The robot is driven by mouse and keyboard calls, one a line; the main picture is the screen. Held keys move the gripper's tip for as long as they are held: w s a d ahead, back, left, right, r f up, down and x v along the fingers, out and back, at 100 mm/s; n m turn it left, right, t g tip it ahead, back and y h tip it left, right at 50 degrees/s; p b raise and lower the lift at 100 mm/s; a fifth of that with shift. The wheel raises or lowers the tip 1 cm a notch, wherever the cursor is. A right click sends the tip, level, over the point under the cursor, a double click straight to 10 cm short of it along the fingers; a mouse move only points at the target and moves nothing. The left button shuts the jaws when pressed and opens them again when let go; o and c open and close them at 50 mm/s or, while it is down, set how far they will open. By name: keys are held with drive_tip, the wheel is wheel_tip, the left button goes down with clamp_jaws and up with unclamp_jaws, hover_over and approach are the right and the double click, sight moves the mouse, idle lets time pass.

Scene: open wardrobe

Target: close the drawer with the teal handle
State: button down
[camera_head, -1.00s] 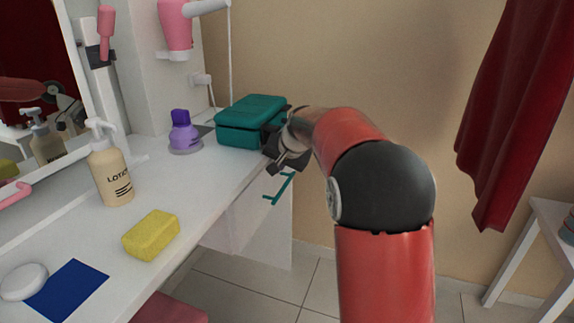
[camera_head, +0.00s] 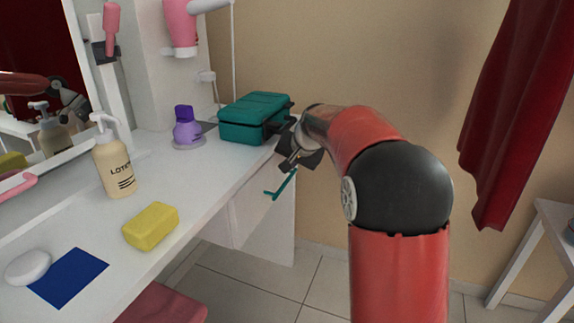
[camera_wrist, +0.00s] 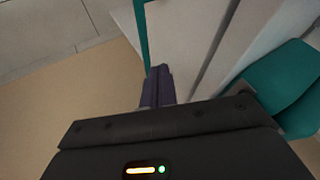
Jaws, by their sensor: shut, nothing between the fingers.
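The drawer with the teal handle (camera_head: 281,186) is in the white vanity; its front (camera_head: 250,196) shows below the tabletop in the head view. How far the drawer stands out is hard to tell. My gripper (camera_head: 286,168) is at the vanity's far right edge, just above the handle's upper end, and looks apart from it. In the wrist view the shut, empty fingers (camera_wrist: 157,85) point past the teal handle (camera_wrist: 141,30), which runs along the white front (camera_wrist: 185,40). Whether they touch it I cannot tell.
A teal case (camera_head: 255,118) sits on the tabletop close behind my gripper. Open floor shows below the drawer.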

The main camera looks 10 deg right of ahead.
drive_tip(key=v, duration=1)
drive_tip(key=s+a+n, duration=0.1)
drive_tip(key=s, duration=0.9)
drive_tip(key=s+f+n+h, duration=0.1)
drive_tip(key=s+f, duration=0.4)
drive_tip(key=s, duration=0.7)
drive_tip(key=s+a+f+n+g+h, duration=0.1)
drive_tip(key=s+f+n, duration=0.2)
drive_tip(key=s, duration=0.9)
wheel_tip(320, 180, down, 2)
drive_tip(key=shift+s+f+n, duration=0.1)
drive_tip(key=shift+s+n, duration=0.1)
drive_tip(key=shift+n, duration=0.1)
drive_tip(key=shift+a, duration=0.1)
